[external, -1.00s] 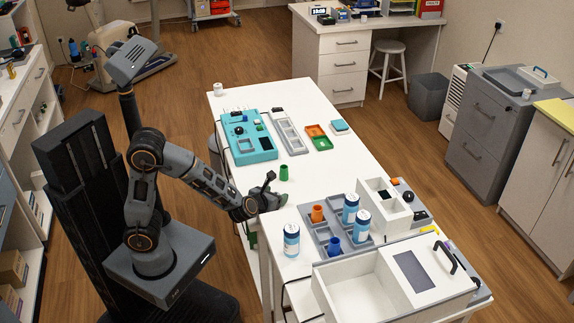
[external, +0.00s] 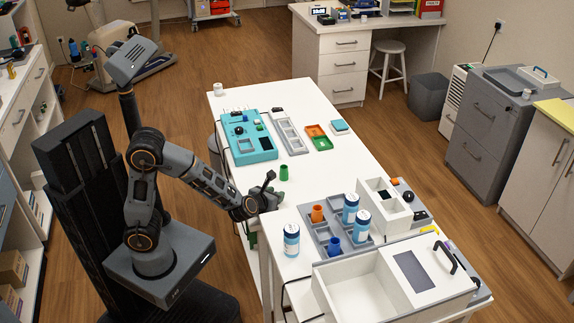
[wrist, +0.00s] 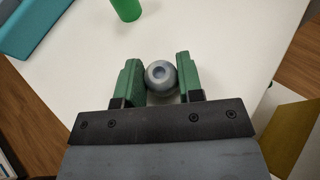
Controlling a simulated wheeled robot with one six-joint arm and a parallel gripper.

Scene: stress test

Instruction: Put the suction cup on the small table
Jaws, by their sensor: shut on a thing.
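In the wrist view a grey round piece with a dark hollow in its top, seemingly the suction cup (wrist: 161,75), sits between the green fingers of my gripper (wrist: 161,80). My gripper is shut on it. In the external view my gripper (external: 270,195) is over the near left edge of the long white table (external: 310,175); the held piece is too small to make out there. I cannot tell which surface is the small table.
A green cup (external: 284,173) stands just beyond my gripper. A grey tray (external: 320,238) with blue-and-white bottles and cups is to the right, beside an open white box (external: 335,305). Table space around the green cup is clear.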

